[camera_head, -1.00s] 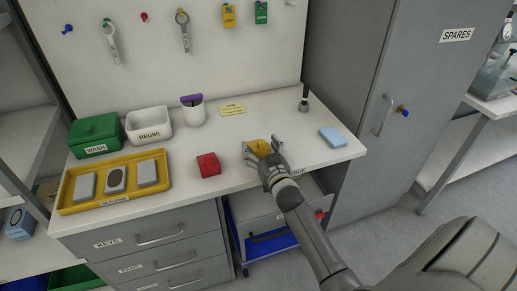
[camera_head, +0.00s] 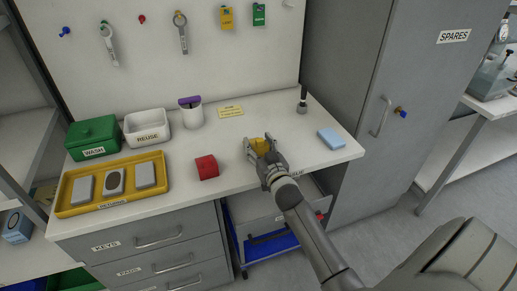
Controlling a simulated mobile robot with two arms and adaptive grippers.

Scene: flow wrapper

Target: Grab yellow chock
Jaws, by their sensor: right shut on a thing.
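The yellow chock (camera_head: 261,146) is on or just above the white worktop (camera_head: 235,160), near its front edge. My right gripper (camera_head: 262,150) comes in from the lower right and is shut on the chock, with its fingers on either side. The fingers and wrist hide part of the chock. I cannot tell whether the chock touches the worktop. My left gripper is not in view.
A red block (camera_head: 207,167) sits left of my right gripper. A blue block (camera_head: 331,138) lies to its right. A yellow tray (camera_head: 72,206) holds grey pads at the left. A white bin (camera_head: 148,127), green box (camera_head: 94,138) and cup (camera_head: 191,113) stand behind.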

